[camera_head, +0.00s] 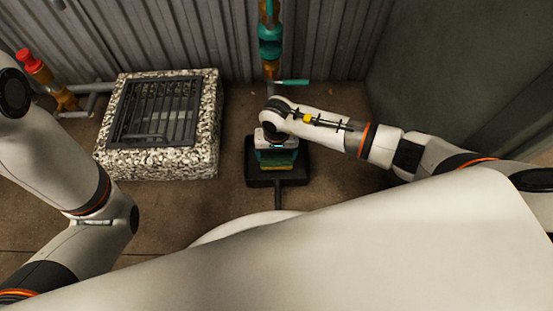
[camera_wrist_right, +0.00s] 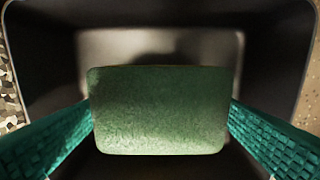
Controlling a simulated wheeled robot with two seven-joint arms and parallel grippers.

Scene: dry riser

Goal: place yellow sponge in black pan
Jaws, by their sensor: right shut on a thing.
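The black pan (camera_head: 301,172) sits on the ground in the middle of the head view, its handle pointing toward me. In the right wrist view its dark floor and raised walls (camera_wrist_right: 280,40) surround the sponge. My right gripper (camera_head: 277,158) is directly over the pan, pointing down. Its teal fingers are shut on the sponge (camera_wrist_right: 158,110), one on each side. The sponge shows a green face to the wrist camera, and a yellowish edge shows in the head view (camera_head: 278,167). It is within the pan's outline; whether it touches the pan floor I cannot tell. My left gripper is outside the view.
A speckled stone block with a dark metal grate (camera_head: 158,112) stands left of the pan. A pipe with a red cap (camera_head: 28,58) is at far left. A teal and orange pipe valve (camera_head: 270,40) rises behind the pan. Corrugated wall closes the back.

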